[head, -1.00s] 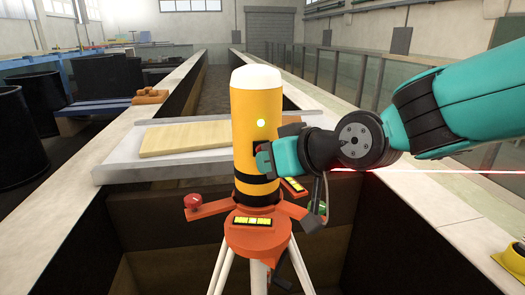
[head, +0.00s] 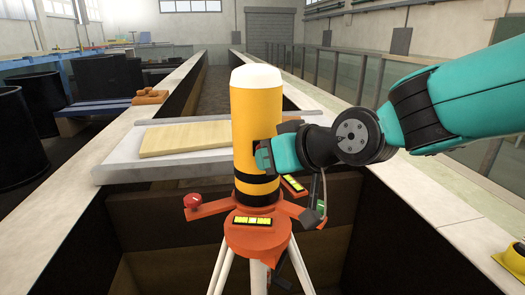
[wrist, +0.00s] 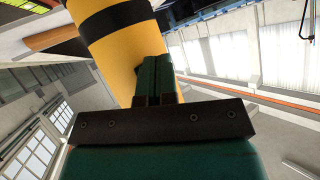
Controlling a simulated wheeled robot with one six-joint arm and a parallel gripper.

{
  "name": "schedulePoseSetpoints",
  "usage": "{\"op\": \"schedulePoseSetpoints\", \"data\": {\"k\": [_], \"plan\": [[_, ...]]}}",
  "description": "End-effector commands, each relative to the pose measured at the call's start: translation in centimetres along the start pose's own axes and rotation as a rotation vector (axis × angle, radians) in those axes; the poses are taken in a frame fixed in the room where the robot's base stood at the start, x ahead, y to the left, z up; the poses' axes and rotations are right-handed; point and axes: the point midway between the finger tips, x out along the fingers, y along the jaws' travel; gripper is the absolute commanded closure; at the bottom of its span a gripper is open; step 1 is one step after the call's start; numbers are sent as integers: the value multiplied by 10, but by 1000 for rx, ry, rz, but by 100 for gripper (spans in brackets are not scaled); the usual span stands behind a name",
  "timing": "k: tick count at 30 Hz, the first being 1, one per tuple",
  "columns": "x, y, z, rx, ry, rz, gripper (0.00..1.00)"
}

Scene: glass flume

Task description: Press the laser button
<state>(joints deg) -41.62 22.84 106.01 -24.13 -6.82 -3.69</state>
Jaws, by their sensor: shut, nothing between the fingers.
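The laser unit (head: 257,105) is an upright yellow cylinder with a white cap and black bands, standing on an orange base (head: 256,238) over white tripod legs. No lit dot and no red beam show on it now. A small dark recessed patch (head: 257,143) shows on its right front side, partly hidden by my gripper; I cannot make out the button itself. My gripper (head: 262,158) is shut and empty, its tips at the cylinder, touching or nearly so. In the wrist view the fingers (wrist: 157,78) overlap the yellow body (wrist: 122,45).
The orange base has outstretched arms, one with a red knob (head: 193,201). A wooden board (head: 185,138) lies on a pale slab behind the unit. Pale flume walls (head: 455,215) run along both sides. A yellow object (head: 515,255) sits at the right edge.

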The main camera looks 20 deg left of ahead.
Motion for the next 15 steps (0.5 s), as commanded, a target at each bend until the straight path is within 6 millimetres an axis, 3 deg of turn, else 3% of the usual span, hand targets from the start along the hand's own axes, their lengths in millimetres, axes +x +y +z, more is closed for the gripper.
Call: {"op": "schedulePoseSetpoints", "data": {"k": [15], "plan": [[-8, -6, 6, -1, 1, 0, 100]]}}
